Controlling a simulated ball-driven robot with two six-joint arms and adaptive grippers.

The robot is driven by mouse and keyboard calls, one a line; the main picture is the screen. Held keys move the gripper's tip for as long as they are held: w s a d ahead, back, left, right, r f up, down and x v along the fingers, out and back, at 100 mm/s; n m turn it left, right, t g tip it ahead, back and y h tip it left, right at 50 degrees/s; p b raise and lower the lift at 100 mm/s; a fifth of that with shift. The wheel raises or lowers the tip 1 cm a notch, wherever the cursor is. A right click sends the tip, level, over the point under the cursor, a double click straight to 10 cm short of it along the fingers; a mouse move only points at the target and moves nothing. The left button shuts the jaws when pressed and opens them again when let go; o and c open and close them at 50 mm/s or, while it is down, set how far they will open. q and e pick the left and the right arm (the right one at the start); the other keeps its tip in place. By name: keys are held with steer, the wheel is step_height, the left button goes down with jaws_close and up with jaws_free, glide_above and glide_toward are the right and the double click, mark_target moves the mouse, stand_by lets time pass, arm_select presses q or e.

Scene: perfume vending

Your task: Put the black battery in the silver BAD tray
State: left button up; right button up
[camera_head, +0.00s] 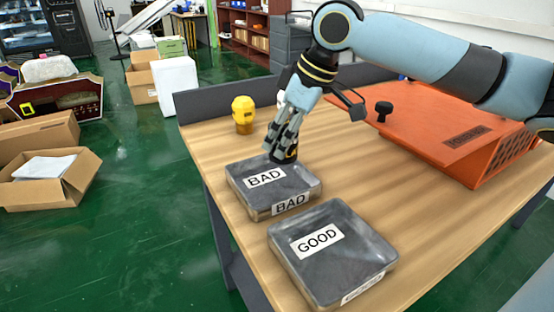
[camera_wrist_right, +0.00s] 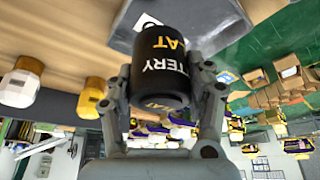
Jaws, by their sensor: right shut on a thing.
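The black battery (camera_head: 287,153) is a short cylinder with white and yellow lettering, which reads clearly in the right wrist view (camera_wrist_right: 160,65). My right gripper (camera_head: 279,143) is shut on it, with a finger on each side. The battery is at the far edge of the silver BAD tray (camera_head: 233,185), over or just inside its rim; I cannot tell whether it touches the tray. The tray also shows at the top of the right wrist view (camera_wrist_right: 205,22). It has BAD labels inside and on its front. My left gripper is not in view.
The silver GOOD tray (camera_head: 345,255) stands in front and to the right of the BAD tray. A yellow head-shaped object (camera_head: 243,112) is behind, and an orange case (camera_head: 450,130) lies to the right. The wooden table (camera_head: 430,225) is bare between them.

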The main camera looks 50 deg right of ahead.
step_height(320, 180, down, 2)
steer(key=shift+s+f, duration=0.1)
steer(key=shift+f+b, duration=0.35)
steer(key=shift+f, duration=1.55)
steer(key=shift+f, duration=0.15)
steer(key=o, duration=1.2)
steer(key=shift+o, duration=0.2)
steer(key=p+v, duration=0.6)
steer(key=v, duration=0.6)
steer(key=shift+r, duration=0.2)
steer(key=shift+f, duration=0.1)
